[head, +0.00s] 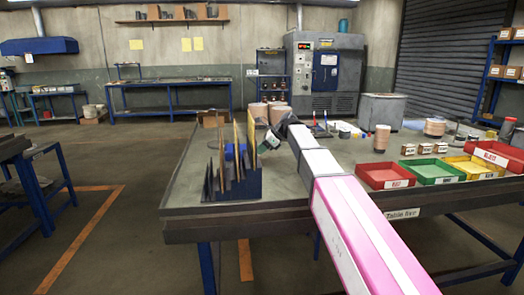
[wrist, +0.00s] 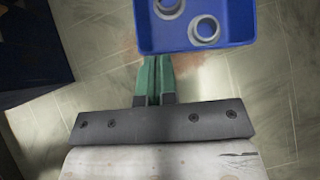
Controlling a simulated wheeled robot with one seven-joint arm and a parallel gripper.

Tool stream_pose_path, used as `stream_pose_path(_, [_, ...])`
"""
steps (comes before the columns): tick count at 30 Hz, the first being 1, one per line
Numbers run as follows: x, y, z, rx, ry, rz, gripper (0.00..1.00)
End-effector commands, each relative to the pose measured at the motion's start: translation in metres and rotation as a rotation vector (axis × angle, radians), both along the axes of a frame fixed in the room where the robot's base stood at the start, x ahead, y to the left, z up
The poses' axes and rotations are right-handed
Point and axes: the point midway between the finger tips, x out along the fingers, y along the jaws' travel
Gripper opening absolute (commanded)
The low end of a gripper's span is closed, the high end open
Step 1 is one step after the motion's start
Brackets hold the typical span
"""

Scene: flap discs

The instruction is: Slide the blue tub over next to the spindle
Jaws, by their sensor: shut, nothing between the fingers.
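The blue tub (wrist: 195,48) is at the top of the wrist view, cut off by the frame edge, with grey rings inside. My gripper (wrist: 153,62) has its green fingers shut together and empty, tips at the tub's near wall; I cannot tell whether they touch it. In the head view my gripper (head: 268,140) is low over the table, just right of an upright rack. A patch of blue shows behind the rack's plates, probably the tub, mostly hidden. I cannot clearly make out the spindle; disc stacks stand at the table's back.
The dark blue rack (head: 235,187) with upright plates stands at the table's front left. Red (head: 385,178), green (head: 436,173) and yellow trays line the right side. A disc stack (head: 382,137) and small boxes stand behind them. Bare tabletop lies left of the rack.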

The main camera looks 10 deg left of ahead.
Motion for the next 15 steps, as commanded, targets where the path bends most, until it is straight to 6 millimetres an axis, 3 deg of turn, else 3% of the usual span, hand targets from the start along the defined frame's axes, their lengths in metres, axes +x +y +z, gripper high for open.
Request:
stream_pose_path(5, [0.0, 0.009, 0.0, 0.0, 0.0, 0.001, 0.0])
stream_pose_path(15, [-0.006, 0.075, 0.0, -0.001, 0.001, 0.002, 0.0])
